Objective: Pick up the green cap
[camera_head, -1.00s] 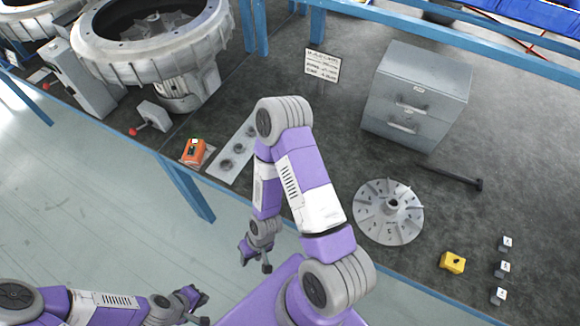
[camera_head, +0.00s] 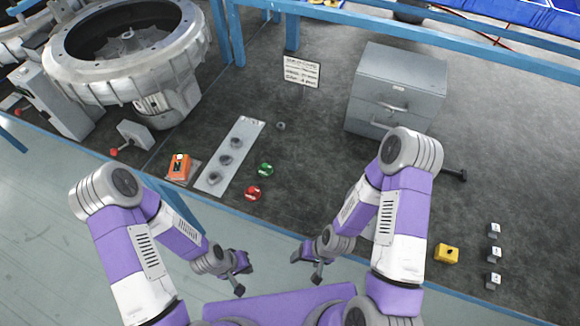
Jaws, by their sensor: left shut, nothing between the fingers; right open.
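The green cap (camera_head: 266,169) lies on the dark bench top, just behind and right of a red cap (camera_head: 253,193). Both are right of a grey plate with several round sockets (camera_head: 245,132). My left gripper (camera_head: 241,276) is in front of the bench edge, below the caps in the picture, shut and empty. My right gripper (camera_head: 314,270) is also in front of the bench, to the right of the left one, open and empty. Neither gripper touches a cap.
An orange box (camera_head: 179,168) sits left of the plate. A sign (camera_head: 301,71) and a grey drawer cabinet (camera_head: 398,88) stand behind. A yellow block (camera_head: 446,253) and several small grey cubes (camera_head: 493,254) lie at right. A large blower housing (camera_head: 125,60) stands at left. Bench between caps and cabinet is clear.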

